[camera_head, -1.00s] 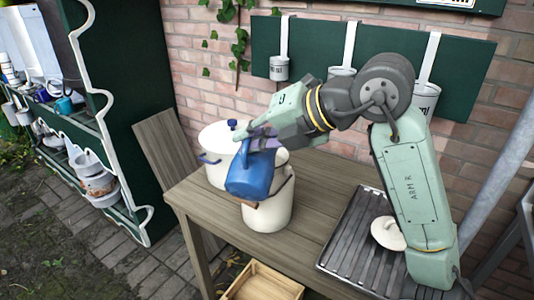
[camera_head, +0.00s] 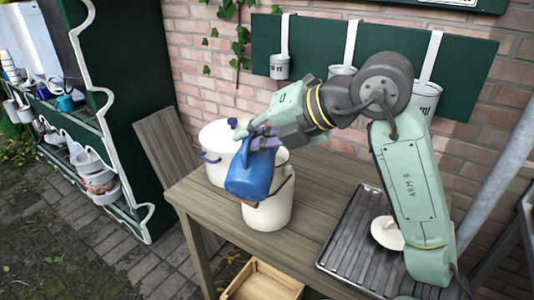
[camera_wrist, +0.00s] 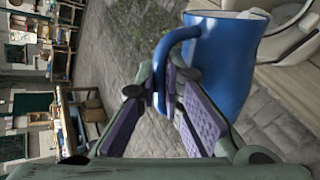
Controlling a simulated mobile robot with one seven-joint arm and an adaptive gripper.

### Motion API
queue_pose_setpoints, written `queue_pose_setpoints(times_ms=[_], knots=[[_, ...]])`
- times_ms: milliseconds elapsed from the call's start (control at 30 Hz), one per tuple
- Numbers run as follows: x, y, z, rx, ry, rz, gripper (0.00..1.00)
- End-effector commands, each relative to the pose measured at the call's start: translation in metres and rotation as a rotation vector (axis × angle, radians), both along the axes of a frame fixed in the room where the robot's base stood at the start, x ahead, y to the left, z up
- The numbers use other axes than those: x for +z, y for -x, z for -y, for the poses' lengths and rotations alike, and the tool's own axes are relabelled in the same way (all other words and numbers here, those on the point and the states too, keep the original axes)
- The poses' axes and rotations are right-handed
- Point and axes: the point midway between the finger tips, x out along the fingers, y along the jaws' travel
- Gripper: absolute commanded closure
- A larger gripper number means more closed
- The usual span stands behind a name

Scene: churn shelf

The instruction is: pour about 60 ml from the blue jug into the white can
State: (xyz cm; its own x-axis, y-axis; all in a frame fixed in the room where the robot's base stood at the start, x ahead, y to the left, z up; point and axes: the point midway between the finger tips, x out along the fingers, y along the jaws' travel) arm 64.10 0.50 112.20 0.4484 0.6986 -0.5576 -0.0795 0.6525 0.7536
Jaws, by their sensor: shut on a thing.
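The blue jug (camera_head: 250,176) is held tilted, in front of and over the left part of the open white can (camera_head: 268,212). The can stands upright on the wooden table, its wire handle hanging at its side. My gripper (camera_head: 264,138) is shut on the jug's handle. In the wrist view the purple-padded fingers (camera_wrist: 160,100) close around the handle of the jug (camera_wrist: 222,65), and something pale shows at the jug's mouth. Part of the can's mouth is hidden by the jug in the head view. I cannot make out a stream of liquid.
A white lidded pot (camera_head: 214,152) with blue handles stands close behind the can. A ribbed dark tray (camera_head: 350,240) with a white lid (camera_head: 387,233) lies at right. A wooden crate (camera_head: 262,282) is below the table front. Measures (camera_head: 280,67) hang on the wall board.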

Motion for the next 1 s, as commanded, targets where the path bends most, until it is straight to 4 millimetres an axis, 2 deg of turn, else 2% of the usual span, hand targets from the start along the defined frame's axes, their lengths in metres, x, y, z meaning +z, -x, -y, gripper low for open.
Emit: queue_pose_setpoints(times_ms=[1000], knots=[[0.0006,0.001,-0.0008,-0.004,-0.013,-0.041,1.0]])
